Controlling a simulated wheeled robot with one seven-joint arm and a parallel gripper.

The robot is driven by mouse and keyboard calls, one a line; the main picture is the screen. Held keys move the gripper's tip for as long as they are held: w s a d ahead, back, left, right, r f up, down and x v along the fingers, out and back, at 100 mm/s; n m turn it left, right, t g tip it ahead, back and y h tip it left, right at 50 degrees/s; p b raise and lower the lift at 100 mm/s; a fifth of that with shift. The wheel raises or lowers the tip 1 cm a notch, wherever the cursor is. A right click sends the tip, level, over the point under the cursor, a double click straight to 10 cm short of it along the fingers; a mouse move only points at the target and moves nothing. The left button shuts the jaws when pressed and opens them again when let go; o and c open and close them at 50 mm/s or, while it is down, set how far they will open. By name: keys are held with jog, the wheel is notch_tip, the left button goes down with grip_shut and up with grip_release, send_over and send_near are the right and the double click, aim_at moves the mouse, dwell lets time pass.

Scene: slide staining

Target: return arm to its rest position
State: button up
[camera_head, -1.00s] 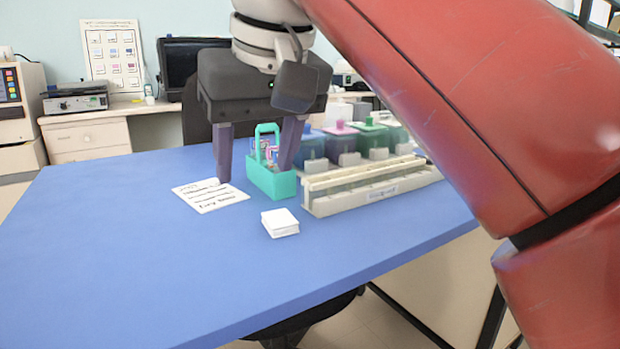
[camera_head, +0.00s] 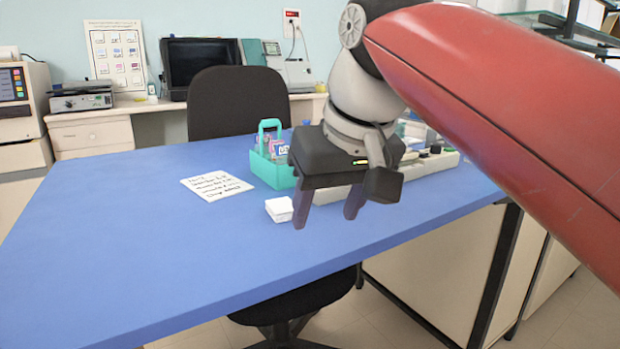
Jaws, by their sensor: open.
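My gripper (camera_head: 328,220) hangs over the near right part of the blue table, fingers pointing down. Its two dark fingers are apart, with nothing between them. The teal slide carrier (camera_head: 266,175) with its raised handle stands on the table behind and left of my gripper. Slides with coloured and white labels show inside it. My gripper is clear of the carrier. My red arm comes in from the upper right and hides part of the table's right side.
A small white stack (camera_head: 279,209) lies just left of my gripper's fingers. A handwritten sheet (camera_head: 217,186) lies left of the carrier. A long pale rack (camera_head: 432,163) is partly hidden behind my gripper. The blue table (camera_head: 130,240) is bare at the left and front. A black chair (camera_head: 236,100) stands behind.

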jog(key=s+d+f+m+h, duration=0.1)
jog(key=s+d+f, duration=0.3)
jog(key=f, duration=0.9)
jog(key=s+d+f+m+t+h, duration=0.1)
jog(key=s+d+f+m, duration=0.2)
jog(key=d+f, duration=0.6)
notch_tip(320, 180, down, 4)
jog(key=shift+s+r+m, duration=0.1)
jog(key=shift+s+m, duration=0.2)
jog(key=shift+s, duration=0.65)
